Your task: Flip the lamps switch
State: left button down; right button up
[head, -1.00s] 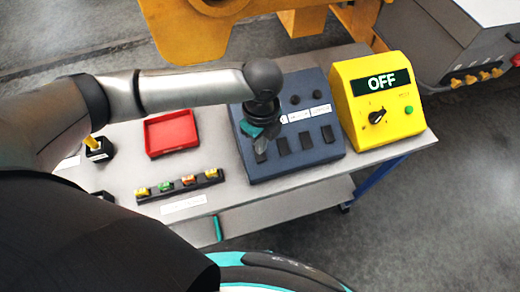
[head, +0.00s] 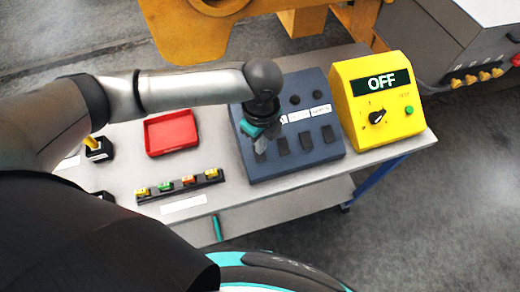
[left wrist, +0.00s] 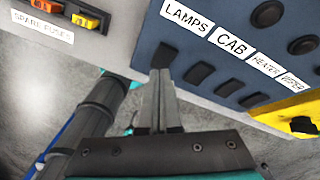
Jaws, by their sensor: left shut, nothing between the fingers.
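The blue-grey switch panel (head: 318,158) lies on the table, with a row of dark rocker switches under white labels. The lamps switch (left wrist: 164,54) is the leftmost, below the LAMPS label (left wrist: 187,16) in the left wrist view. In the head view the lamps switch (head: 259,157) is partly hidden by my left gripper (head: 261,146). My left gripper (left wrist: 159,74) is shut and empty. Its fingertips overlap the lower edge of the lamps switch in the left wrist view; I cannot tell whether they touch it. Which way the switch is tipped is unclear. My right gripper is not in view.
The CAB switch (left wrist: 200,74) sits close to the right of the lamps switch. A yellow box (head: 400,125) reading OFF stands right of the panel. A red tray (head: 171,151) and a fuse strip (head: 180,192) lie to the left. Round knobs (left wrist: 269,13) sit above the labels.

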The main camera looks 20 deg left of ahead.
aim_at(261, 157)
pick_arm(q)
jog(key=shift+f+b, duration=0.65)
jog(key=shift+f, duration=0.8)
dwell(0.6)
notch_tip(261, 157, up, 7)
jog(key=p, duration=0.8)
dwell(0.5)
